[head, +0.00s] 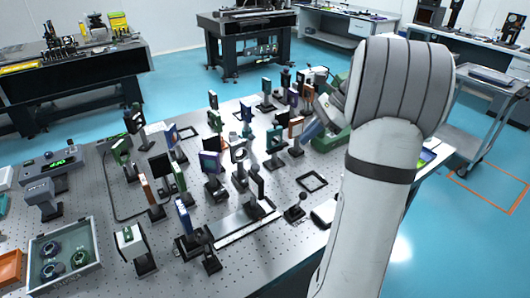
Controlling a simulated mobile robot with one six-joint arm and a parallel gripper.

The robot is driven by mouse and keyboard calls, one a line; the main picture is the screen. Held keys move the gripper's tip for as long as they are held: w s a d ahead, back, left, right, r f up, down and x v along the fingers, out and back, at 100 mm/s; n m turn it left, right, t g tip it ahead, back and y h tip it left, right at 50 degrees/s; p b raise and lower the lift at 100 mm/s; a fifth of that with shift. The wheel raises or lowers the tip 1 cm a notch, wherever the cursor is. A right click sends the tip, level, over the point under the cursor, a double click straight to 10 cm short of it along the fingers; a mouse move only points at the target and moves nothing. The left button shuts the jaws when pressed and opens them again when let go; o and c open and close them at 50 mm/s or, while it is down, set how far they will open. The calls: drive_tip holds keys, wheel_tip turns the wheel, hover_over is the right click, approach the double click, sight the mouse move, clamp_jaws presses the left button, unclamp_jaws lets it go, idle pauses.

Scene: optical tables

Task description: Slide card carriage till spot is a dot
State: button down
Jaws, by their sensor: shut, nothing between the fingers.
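A long low rail (236,227) lies near the front edge of the perforated optical table (95,192). A dark upright plate (257,184) stands on a block at the rail's right part; it looks like the card carriage, seen nearly edge-on. No light spot can be made out on it. My arm rises at the right and bends away at the elbow, over the table's right part. My gripper's fingers cannot be made out; they seem hidden behind the arm.
Several post-mounted optics crowd the table's middle, including a ring mount (239,154). A joystick-like knob (295,211) stands right of the rail. A tray of round parts (65,258) sits front left. A cart (487,105) stands at right on open blue floor.

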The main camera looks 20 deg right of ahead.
drive_tip(key=a+r+p+x, duration=0.1)
drive_tip(key=x, duration=1.1)
drive_tip(key=shift+w+a+p, duration=0.35)
drive_tip(key=shift+w+a, duration=0.1)
drive_tip(key=shift+a, duration=0.2)
drive_tip(key=shift+a, duration=0.1)
